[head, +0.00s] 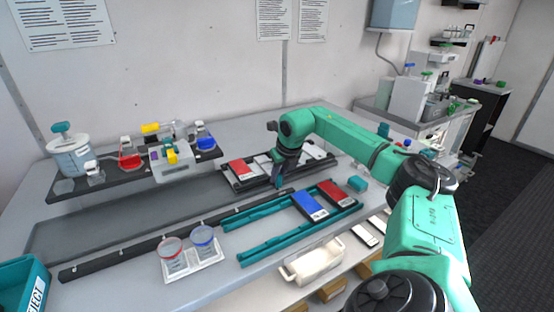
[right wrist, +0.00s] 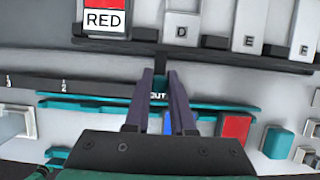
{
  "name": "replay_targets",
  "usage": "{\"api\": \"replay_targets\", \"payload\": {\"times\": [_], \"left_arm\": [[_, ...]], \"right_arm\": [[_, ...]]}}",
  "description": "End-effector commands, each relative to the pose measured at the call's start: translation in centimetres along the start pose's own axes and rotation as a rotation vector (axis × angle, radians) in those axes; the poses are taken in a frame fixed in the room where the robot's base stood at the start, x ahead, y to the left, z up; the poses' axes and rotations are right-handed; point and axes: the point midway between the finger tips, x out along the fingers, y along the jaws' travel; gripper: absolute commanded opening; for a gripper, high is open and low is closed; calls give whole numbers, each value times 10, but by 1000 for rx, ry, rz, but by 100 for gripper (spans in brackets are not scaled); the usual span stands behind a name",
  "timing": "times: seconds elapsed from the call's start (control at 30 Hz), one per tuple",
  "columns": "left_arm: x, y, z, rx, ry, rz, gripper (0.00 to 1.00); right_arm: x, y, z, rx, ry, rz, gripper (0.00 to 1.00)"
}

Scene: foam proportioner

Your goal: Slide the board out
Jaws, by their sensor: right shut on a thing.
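My right gripper (head: 278,184) reaches down over the middle of the bench, behind the teal rails. In the right wrist view its two dark fingers (right wrist: 159,84) close on a small teal piece (right wrist: 158,98) marked "OUT". I take this piece to be the board's handle; its join to the board is hidden by the fingers. A long, flat dark grey board (head: 120,222) lies on the bench to the left of the gripper. A black strip (head: 150,248) with number marks runs along its front. My left gripper is not in view.
Teal rails (head: 262,238) in front hold a blue card (head: 309,206) and a red card (head: 334,192). A black rack behind holds a red card (head: 244,172) and pale ones. Two cups (head: 203,240) stand front left. Flasks and a scale (head: 170,160) stand on the back shelf.

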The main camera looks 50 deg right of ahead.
Motion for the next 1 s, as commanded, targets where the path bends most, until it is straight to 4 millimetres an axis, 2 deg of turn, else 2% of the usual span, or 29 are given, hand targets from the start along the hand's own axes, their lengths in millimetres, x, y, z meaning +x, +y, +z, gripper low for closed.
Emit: {"api": "replay_targets", "payload": {"times": [0.07,0.1,0.17,0.2,0.47,0.57,0.67,0.8,1.0], "left_arm": [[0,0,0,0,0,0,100],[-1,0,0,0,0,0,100],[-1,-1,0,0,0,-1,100],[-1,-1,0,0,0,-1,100],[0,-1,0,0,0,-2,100],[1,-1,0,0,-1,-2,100],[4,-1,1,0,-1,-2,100],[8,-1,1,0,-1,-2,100],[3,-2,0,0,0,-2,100]], "right_arm": [[-4,-4,4,5,-12,-7,0],[-4,-4,4,5,-13,-7,26],[-3,-4,4,5,-12,-7,49],[-3,-4,3,5,-11,-7,52],[-2,-2,2,3,-6,-4,52],[-7,-2,2,3,-7,-4,52],[-24,-3,2,3,-9,-5,52],[-64,-3,1,4,-11,-5,52],[-123,-4,2,5,-11,-4,52]]}}
